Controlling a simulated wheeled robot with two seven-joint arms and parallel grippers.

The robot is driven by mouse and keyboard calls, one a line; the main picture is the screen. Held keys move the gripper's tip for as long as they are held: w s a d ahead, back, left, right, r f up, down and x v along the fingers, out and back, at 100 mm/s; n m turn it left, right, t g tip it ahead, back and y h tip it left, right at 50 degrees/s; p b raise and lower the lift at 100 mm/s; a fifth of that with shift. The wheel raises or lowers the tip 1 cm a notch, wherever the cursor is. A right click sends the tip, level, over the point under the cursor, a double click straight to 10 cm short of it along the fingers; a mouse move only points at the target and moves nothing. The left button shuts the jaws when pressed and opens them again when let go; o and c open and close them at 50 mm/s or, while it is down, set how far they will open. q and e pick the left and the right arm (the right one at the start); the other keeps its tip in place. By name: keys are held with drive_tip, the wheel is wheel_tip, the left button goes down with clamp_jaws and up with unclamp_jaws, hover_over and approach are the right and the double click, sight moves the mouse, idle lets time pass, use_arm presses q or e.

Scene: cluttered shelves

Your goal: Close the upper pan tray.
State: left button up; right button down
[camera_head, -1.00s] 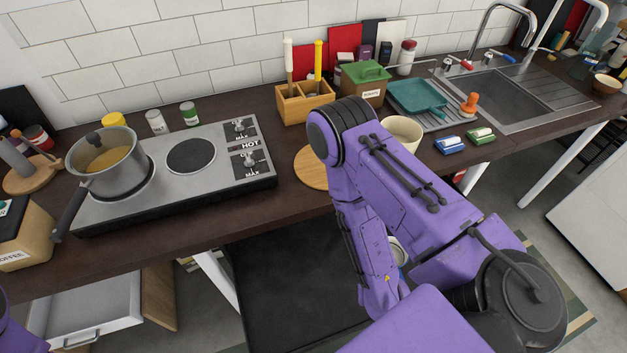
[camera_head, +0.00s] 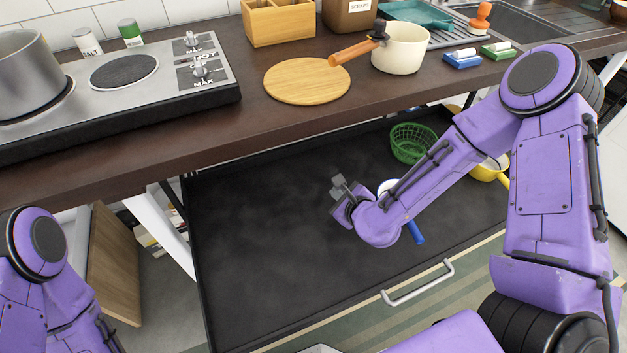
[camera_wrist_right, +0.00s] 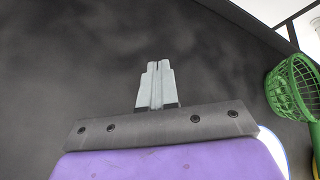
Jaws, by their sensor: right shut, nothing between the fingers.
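The black pan tray (camera_head: 270,230) is pulled out below the counter in the head view, its front edge towards me. Its silver handle (camera_head: 418,284) sits on the front edge, right of the middle. My right gripper (camera_head: 338,184) is shut and empty above the tray floor, behind the handle and apart from it. In the right wrist view the closed fingers (camera_wrist_right: 157,85) point over the dark tray surface. My left gripper is out of view; only part of my left arm shows at the lower left.
A green colander (camera_head: 412,142), a yellow pan (camera_head: 489,170) and a blue-handled pan (camera_head: 414,232), partly hidden by my arm, lie in the tray's right part. On the counter above stand a cream saucepan (camera_head: 401,50), a round board (camera_head: 307,82) and a stove (camera_head: 150,85).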

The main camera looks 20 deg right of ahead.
drive_tip(key=w+m+t+b, duration=0.1)
drive_tip(key=w+m, duration=0.1)
drive_tip(key=w+m+t+b, duration=0.1)
drive_tip(key=m+b, duration=0.1)
drive_tip(key=w+m+b, duration=0.1)
drive_tip(key=w+m, duration=0.1)
drive_tip(key=shift+w+d+r+t+b, duration=0.25)
drive_tip(key=shift+w+d+t+b, duration=0.05)
drive_tip(key=shift+w+t+b, duration=0.1)
drive_tip(key=shift+w+r+m, duration=0.2)
drive_tip(key=shift+r+m, duration=0.1)
drive_tip(key=b, duration=0.2)
approach(307, 145)
drive_tip(key=x, duration=0.5)
drive_tip(key=shift+w+f, duration=0.1)
drive_tip(key=shift+f, duration=0.15)
drive_tip(key=shift+w, duration=0.65)
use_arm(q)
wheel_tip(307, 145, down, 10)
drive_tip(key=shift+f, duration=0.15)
use_arm(e)
drive_tip(key=shift+d, duration=0.1)
